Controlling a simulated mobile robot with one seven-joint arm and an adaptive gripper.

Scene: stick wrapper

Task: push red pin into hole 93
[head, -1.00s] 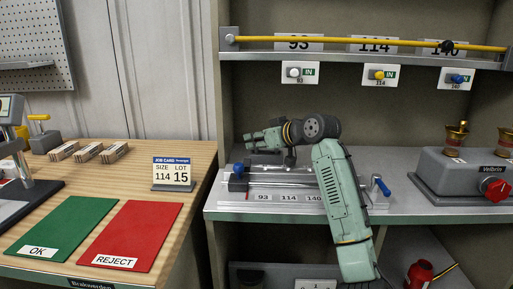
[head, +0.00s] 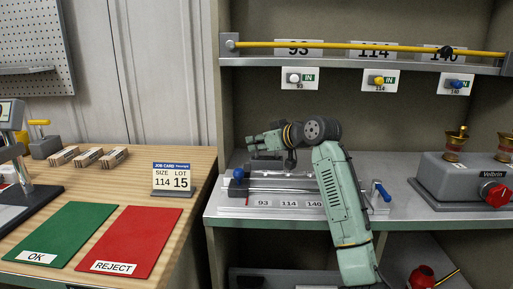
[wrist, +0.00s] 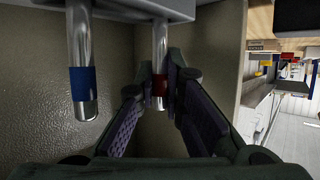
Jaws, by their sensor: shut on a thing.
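In the wrist view the red pin (wrist: 159,102) is a shiny metal rod with a red band, hanging upright below a grey block (wrist: 135,6). My gripper (wrist: 158,78) is shut on it, with a finger on each side. A similar rod with a blue band (wrist: 83,82) hangs to the left, clear of the fingers. In the head view my gripper (head: 252,144) points left above the fixture (head: 225,207) with labels 93, 114 and 140 on the shelf. My arm hides part of the fixture. I cannot make out hole 93 or how deep the pin sits.
A grey box (head: 450,178) with a red knob stands to the right. A yellow rod (head: 380,49) runs along the upper shelf. A wooden table (head: 140,185) is at left.

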